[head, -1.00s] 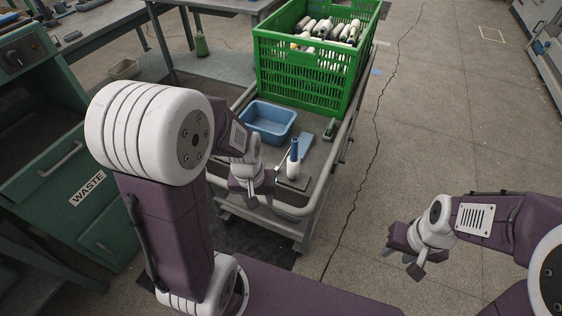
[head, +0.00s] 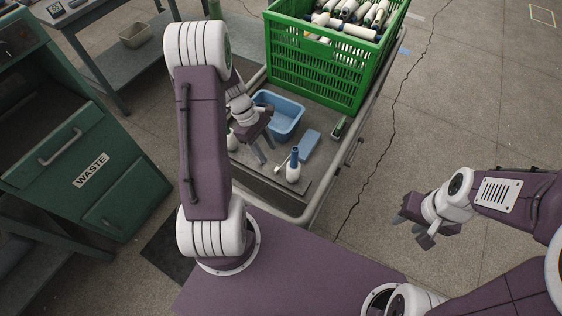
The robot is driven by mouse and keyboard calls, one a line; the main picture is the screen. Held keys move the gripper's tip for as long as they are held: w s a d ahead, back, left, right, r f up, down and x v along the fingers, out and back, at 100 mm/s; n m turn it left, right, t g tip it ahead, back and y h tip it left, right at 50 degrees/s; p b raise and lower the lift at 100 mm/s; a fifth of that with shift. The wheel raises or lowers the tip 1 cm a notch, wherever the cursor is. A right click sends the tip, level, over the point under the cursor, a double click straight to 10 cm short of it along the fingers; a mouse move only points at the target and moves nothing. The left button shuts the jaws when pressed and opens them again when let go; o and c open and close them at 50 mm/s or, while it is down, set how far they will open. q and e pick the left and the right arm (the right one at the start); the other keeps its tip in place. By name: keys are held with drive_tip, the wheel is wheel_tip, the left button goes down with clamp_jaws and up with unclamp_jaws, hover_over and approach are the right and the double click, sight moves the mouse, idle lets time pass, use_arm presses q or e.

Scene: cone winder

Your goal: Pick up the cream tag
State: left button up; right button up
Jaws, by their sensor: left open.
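A small pale piece (head: 278,169), possibly the cream tag, lies on the cart's grey top just left of a white bottle with a blue cap; it is too small to be sure. My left gripper (head: 263,151) is above the cart top, up and left of that piece and in front of the blue bin. Its fingers point down, apart and empty. My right gripper (head: 411,232) hangs over bare floor right of the cart, its fingers apart with nothing visible between them.
The white bottle (head: 293,169) stands close to the pale piece. A blue block (head: 309,144), a blue bin (head: 290,124) and a green crate (head: 318,79) of cones are farther back. The cart has a raised rail (head: 330,180). A green WASTE cabinet (head: 85,140) stands left.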

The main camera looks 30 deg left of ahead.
sight(276, 169)
use_arm(q)
drive_tip(key=b+x, duration=0.1)
drive_tip(key=x, duration=0.2)
drive_tip(key=shift+s+f, duration=0.1)
drive_tip(key=shift+f, duration=0.2)
drive_tip(key=shift+d+f, duration=0.15)
drive_tip(key=shift+f, duration=0.05)
drive_tip(key=b+x, duration=0.2)
drive_tip(key=x, duration=0.3)
drive_tip(key=shift+f+b, duration=0.1)
drive_tip(key=shift+b, duration=0.25)
drive_tip(key=c, duration=0.9)
